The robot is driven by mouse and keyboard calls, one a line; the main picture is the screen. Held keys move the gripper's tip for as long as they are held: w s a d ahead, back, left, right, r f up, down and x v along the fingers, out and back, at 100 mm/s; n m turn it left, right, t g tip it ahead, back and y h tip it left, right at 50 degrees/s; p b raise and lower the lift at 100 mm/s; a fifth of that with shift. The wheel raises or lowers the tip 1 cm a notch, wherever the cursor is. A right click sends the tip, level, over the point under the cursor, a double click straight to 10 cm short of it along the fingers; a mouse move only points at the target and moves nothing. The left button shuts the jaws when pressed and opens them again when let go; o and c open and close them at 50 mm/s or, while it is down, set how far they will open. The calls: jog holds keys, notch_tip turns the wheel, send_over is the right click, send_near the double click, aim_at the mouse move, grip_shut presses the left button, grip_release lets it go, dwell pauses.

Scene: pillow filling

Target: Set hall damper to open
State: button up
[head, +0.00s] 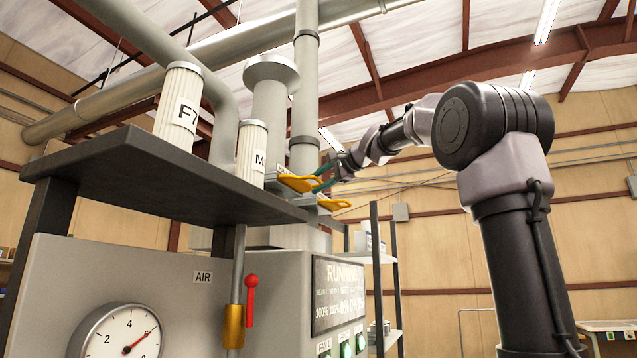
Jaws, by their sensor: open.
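Two yellow damper handles show in the head view, beside the ducts behind the dark shelf. The upper yellow handle (297,183) is nearer and to the left; the lower yellow handle (334,204) is just right of and below it. I see no readable label that tells which is the hall damper. My gripper (320,177), with teal fingers, is open at the right end of the upper handle. The fingers overlap that handle's end in the picture; I cannot tell whether they touch it. The handles' pivots are partly hidden.
A dark shelf (150,180) carries white ribbed filters (180,108) in front of the ducts. Below it stand a grey machine with a pressure gauge (117,335), a red lever (251,290) and a display panel (340,293). A vertical duct (305,90) rises close behind my gripper.

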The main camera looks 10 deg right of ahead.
grip_shut()
jog(key=shift+d, duration=0.1)
dwell(1.2)
